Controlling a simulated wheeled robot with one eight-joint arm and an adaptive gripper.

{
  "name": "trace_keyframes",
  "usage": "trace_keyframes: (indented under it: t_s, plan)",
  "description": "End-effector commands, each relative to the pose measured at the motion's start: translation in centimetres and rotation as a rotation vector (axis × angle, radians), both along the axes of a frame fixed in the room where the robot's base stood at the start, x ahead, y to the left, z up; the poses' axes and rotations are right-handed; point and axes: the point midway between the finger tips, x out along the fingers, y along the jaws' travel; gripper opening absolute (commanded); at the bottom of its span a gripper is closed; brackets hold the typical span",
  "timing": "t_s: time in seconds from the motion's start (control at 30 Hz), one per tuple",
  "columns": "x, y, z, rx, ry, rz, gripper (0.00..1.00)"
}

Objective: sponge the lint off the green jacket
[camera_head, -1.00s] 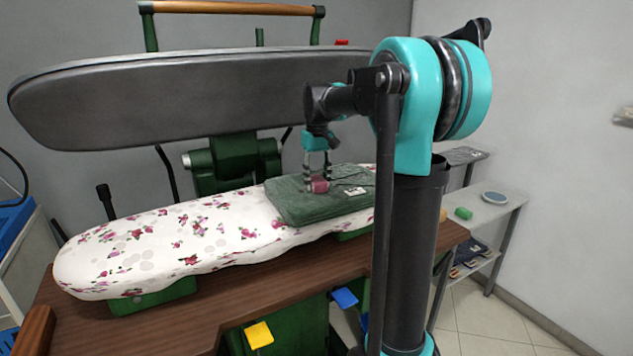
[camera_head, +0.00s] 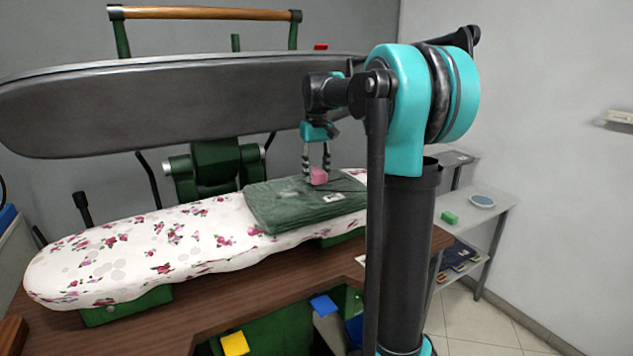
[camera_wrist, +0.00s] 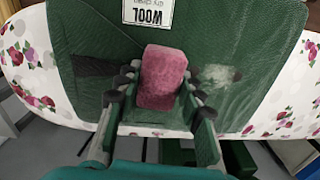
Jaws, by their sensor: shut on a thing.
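The folded green jacket (camera_head: 290,215) lies on the flowered ironing board, with a white label reading WOOL (camera_wrist: 148,11). My gripper (camera_head: 317,165) points down over the jacket's back part and is shut on a pink sponge (camera_head: 319,176). In the wrist view the sponge (camera_wrist: 163,78) sits between the fingers. I cannot tell whether it touches the cloth. A pale, fuzzy lint patch (camera_wrist: 220,75) shows on the jacket just right of the sponge. A dark patch (camera_wrist: 95,66) shows to its left.
The grey upper press plate (camera_head: 180,105) hangs above and behind the ironing board (camera_head: 130,260). A wooden table edge (camera_head: 200,290) runs in front.

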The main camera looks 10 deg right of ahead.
Motion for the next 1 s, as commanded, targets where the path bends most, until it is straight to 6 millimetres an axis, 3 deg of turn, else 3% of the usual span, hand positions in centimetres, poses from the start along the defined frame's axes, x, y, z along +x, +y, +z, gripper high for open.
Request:
trace_keyframes:
  t_s: [0.53,1.0]
  plan:
    - [0.2,0.2,4.8,0.000,0.000,-0.001,0.14]
    - [0.2,0.2,5.4,0.000,0.000,-0.001,0.14]
